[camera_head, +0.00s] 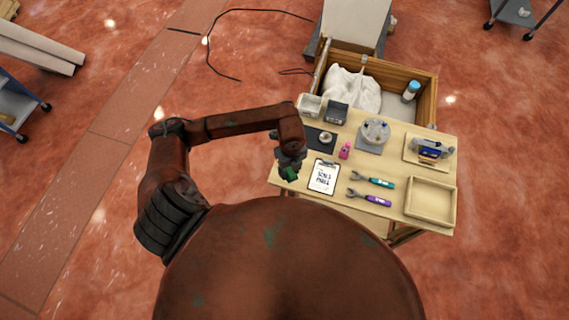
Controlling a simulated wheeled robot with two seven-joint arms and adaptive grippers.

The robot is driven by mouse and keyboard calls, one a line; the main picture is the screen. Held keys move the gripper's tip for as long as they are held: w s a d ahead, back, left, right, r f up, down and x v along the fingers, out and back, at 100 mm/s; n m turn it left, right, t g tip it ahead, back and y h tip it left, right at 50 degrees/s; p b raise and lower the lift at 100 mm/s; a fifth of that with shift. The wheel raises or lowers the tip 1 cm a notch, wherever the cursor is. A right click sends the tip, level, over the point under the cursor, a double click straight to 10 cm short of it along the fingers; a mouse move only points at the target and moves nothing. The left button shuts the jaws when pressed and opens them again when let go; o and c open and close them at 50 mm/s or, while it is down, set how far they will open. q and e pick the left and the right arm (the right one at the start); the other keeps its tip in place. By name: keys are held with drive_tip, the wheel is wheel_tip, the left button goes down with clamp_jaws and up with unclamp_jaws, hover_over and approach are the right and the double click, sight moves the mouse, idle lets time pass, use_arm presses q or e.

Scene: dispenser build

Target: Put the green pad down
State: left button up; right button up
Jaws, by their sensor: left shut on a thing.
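The green pad (291,175) is a small dark green piece at the tip of my left gripper (289,167). My left gripper is shut on it, over the left front part of the wooden table (393,220), just left of a white clipboard (324,176). I cannot tell whether the pad touches the table top. A dark mat (316,138) lies just behind the gripper, partly hidden by my left arm. My right gripper is not in view.
Two wrench-like tools, one teal (381,182) and one purple (377,200), lie right of the clipboard. A pink bottle (345,151) stands behind it. An empty wooden tray (431,201) is at the right front. A wooden crate (427,108) stands behind the table.

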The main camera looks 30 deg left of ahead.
use_arm(q)
drive_tip(key=w+a+f, duration=0.1)
drive_tip(key=f, duration=0.1)
drive_tip(key=w+a+f, duration=0.3)
drive_tip(key=w+f, duration=0.1)
drive_tip(key=shift+a, duration=0.15)
drive_tip(key=shift+w+a+f, duration=0.3)
drive_tip(key=shift+w+f, duration=0.1)
drive_tip(key=shift+f, duration=0.25)
wheel_tip(320, 180, down, 3)
drive_tip(key=shift+r, duration=0.1)
drive_tip(key=shift+f, duration=0.25)
drive_tip(key=o, duration=1.2)
drive_tip(key=shift+r, duration=0.1)
